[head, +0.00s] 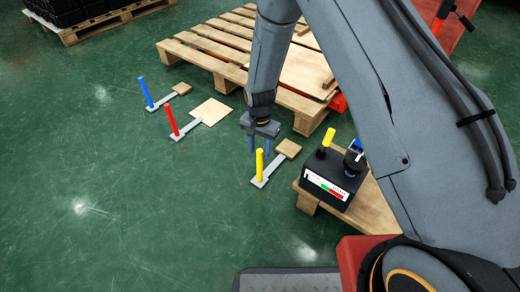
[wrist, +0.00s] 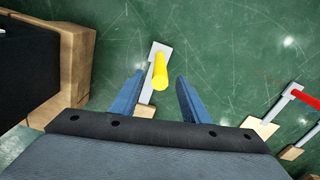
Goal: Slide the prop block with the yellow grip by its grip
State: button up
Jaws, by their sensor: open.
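The prop block with the yellow grip lies on the green floor in the head view. Its upright yellow grip (head: 259,165) stands on a grey bar (head: 270,169), with a small wooden block (head: 288,148) at the bar's far end. My gripper (head: 260,150) points down, just behind the grip in the picture. In the wrist view the yellow grip (wrist: 160,71) shows ahead, between the lines of the two blue fingers (wrist: 158,80), which are apart. The gripper is open and empty. The wooden block is partly hidden by the gripper body in the wrist view.
Props with a red grip (head: 172,120) and a blue grip (head: 146,92) lie to the left. A wooden pallet (head: 225,68) is behind them. The floor at front left is clear.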

aim_at(260, 162)
jog(key=shift+f+b, duration=1.75)
jog(key=shift+f, duration=2.15)
grip_shut()
